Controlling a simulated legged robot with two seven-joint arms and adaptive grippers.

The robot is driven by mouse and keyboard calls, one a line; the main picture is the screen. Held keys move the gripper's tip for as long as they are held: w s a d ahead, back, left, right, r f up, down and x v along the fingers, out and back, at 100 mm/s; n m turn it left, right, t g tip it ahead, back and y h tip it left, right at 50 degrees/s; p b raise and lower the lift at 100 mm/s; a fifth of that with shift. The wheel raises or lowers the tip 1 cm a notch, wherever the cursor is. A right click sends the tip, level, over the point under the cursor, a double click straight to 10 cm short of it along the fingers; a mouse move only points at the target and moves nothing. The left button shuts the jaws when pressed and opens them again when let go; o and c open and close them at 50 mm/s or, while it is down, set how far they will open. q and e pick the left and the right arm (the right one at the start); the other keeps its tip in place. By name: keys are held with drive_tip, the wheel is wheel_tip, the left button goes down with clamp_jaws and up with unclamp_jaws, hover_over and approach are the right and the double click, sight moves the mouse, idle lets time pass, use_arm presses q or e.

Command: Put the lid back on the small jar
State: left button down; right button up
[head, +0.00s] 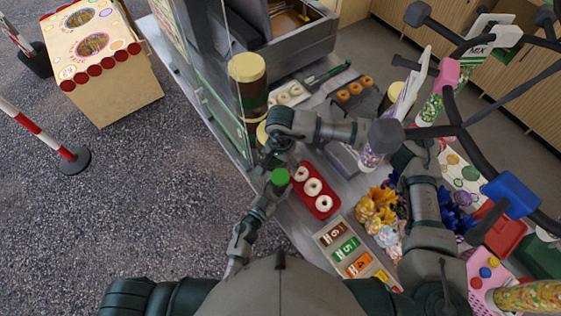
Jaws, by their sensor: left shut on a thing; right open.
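A round green lid (280,176) is at my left gripper (274,184), beside the red tray of doughnuts. My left gripper is shut on it; the fingers are small and partly hidden by it. My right gripper (272,156) is open, its arm reaching across from the right, just behind the green lid. A small jar with a pale yellow top (262,132) stands behind my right gripper, partly hidden by it. I cannot tell whether this is the task's small jar, and I see no clearly open jar.
A tall jar with a yellow lid (247,72) stands by the glass screen. A red tray (326,208) holds white ring doughnuts. A price-card holder (333,232) and wrapped sweets (378,207) are in front. Black bars of a rack (468,132) cross the right.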

sight(281, 175)
wheel_tip(281, 175, down, 8)
drive_tip(key=shift+f, duration=0.1)
idle(0.4)
drive_tip(key=c, duration=1.2)
drive_tip(key=shift+m, duration=0.9)
drive_tip(key=o, duration=1.3)
drive_tip(key=shift+o, duration=0.2)
